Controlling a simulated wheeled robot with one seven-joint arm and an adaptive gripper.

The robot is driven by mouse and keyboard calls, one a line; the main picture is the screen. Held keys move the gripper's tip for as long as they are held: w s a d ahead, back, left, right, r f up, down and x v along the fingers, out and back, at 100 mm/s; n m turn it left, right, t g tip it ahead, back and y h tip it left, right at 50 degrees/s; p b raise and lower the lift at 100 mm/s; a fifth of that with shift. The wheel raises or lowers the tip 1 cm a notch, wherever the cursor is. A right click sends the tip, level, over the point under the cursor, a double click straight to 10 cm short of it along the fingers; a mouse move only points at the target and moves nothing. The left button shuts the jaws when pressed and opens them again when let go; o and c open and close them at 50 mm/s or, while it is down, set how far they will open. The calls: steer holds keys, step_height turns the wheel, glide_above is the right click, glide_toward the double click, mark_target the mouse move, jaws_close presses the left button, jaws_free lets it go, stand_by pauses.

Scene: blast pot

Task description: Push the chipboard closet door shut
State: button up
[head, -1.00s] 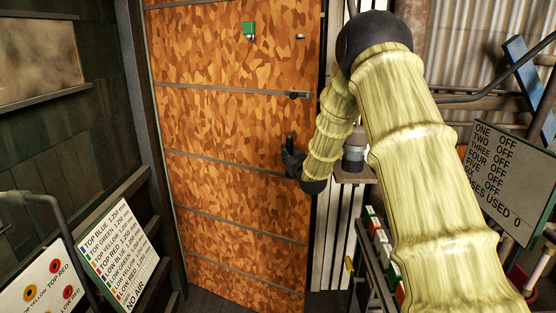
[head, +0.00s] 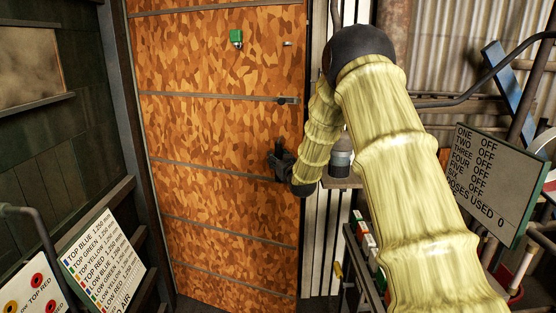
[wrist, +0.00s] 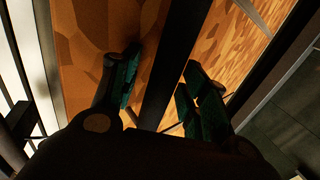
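The chipboard closet door (head: 215,135) is a tall orange-brown panel with thin grey cross strips. It stands upright in the middle of the head view, and its chipboard also shows in the wrist view (wrist: 80,50). I cannot tell whether a gap is left at its edge. My gripper (head: 276,157) is at the door's right side at mid height, close to its face; contact cannot be made out. In the wrist view my gripper (wrist: 160,72) has its dark green finger pads apart, with a dark strip running between them. No held object shows.
A green tag (head: 236,37) and a small dark latch (head: 288,100) are on the door. A shelf with a bottle (head: 341,155) stands right of it, partly behind my arm. A lettered board (head: 485,180) is at right; a label board (head: 102,255) is at lower left.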

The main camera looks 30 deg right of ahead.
steer(key=shift+a, duration=0.1)
steer(key=v, duration=1.1)
steer(key=shift+s, duration=0.4)
steer(key=shift+a+f, duration=0.1)
steer(key=shift+f, duration=0.05)
stand_by(0.5)
